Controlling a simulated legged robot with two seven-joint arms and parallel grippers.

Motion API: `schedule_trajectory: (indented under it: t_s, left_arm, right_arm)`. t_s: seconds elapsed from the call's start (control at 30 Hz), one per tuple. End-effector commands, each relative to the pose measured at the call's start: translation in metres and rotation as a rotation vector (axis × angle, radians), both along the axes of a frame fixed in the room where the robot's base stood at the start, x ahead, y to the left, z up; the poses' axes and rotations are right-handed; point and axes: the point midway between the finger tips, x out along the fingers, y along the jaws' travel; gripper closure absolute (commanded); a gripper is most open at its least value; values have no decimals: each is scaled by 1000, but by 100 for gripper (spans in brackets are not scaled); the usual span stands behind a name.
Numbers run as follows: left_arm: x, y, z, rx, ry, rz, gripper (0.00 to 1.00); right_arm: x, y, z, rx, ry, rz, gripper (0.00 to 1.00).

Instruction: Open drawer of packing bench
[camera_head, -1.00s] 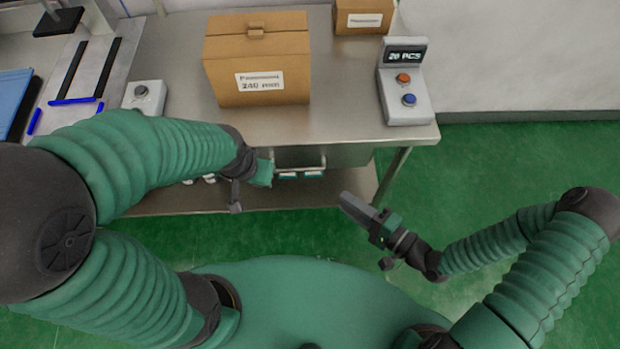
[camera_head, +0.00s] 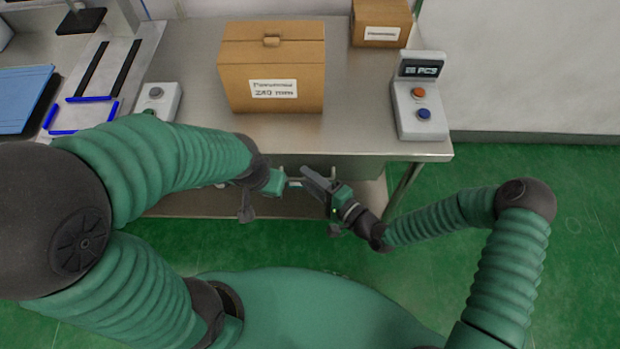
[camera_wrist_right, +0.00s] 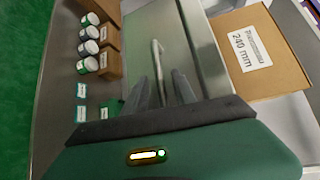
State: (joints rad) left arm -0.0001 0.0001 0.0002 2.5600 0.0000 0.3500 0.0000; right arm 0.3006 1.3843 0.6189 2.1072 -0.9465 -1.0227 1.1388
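The packing bench (camera_head: 190,125) has a grey drawer front (camera_head: 345,166) under its front edge, mostly hidden by my grippers in the head view. In the right wrist view, the drawer front (camera_wrist_right: 198,50) is a plain metal panel with a bar handle (camera_wrist_right: 157,62). My right gripper (camera_head: 308,178) is at the drawer. In its wrist view, its two fingers (camera_wrist_right: 162,90) are apart, with the handle's near end between them; contact cannot be told. My left gripper (camera_head: 277,184) is just left of the right one, below the bench edge; its fingers are not clear.
A large cardboard box (camera_head: 272,70), a smaller box (camera_head: 381,22), a counter with buttons (camera_head: 418,110) and a switch box (camera_head: 156,98) stand on the bench top. White-lidded containers (camera_wrist_right: 88,48) and small cartons sit below the drawer. Green floor lies clear at right.

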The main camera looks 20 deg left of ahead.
Motion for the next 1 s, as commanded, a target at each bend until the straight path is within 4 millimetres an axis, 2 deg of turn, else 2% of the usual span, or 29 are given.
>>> schedule_trajectory:
  t_s: [0.13,0.37,1.0]
  left_arm:
    - [0,0,0,0,0,0,100]
    - [0,0,0,0,0,0,100]
    - [0,0,0,0,0,0,100]
  right_arm:
    - [0,0,0,0,0,0,69]
    - [0,-1,0,-1,0,0,99]
    - [0,-2,-2,-5,4,0,100]
